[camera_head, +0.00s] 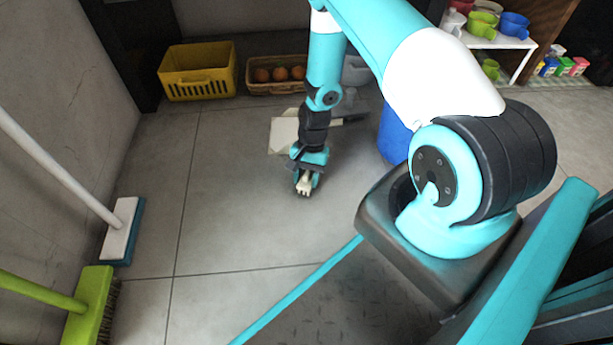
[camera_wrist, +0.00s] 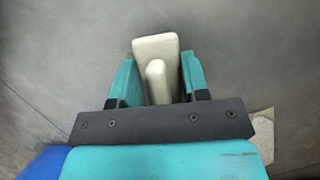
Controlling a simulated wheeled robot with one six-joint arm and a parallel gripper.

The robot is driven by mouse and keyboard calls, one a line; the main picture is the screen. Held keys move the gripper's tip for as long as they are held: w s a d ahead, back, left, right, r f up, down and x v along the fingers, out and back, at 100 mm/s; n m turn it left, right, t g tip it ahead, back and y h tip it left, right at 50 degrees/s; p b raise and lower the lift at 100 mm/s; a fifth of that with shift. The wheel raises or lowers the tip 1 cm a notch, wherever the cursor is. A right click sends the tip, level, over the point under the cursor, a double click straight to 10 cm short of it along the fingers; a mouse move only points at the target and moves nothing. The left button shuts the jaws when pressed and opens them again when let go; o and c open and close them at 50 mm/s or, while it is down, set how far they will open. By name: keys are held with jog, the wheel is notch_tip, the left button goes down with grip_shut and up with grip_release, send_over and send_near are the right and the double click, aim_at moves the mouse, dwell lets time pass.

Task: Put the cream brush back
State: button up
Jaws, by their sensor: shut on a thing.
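The cream brush (camera_wrist: 157,50) is between the two teal fingers of my gripper (camera_wrist: 157,78) in the wrist view, its stubby handle pointing back toward the palm. In the head view my gripper (camera_head: 304,181) points down over the grey floor, shut on the brush (camera_head: 304,186), of which only a small pale part shows. Its bristles are hidden. I cannot tell whether the brush touches the floor.
A flat cream piece (camera_head: 283,133) lies behind my gripper. A yellow basket (camera_head: 198,85) and a basket of round orange things (camera_head: 260,88) stand at the back. A blue container (camera_head: 393,135) is right. A white-and-blue broom (camera_head: 121,225) and a green broom (camera_head: 88,305) stand left.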

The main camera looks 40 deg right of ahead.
jog(key=shift+f+b, duration=0.3)
jog(key=shift+f, duration=0.25)
dwell(0.4)
jog(key=o, duration=1.1)
jog(key=p+v, duration=1)
jog(key=v, duration=0.7)
jog(key=shift+d+r, duration=0.15)
jog(key=shift+r, duration=0.05)
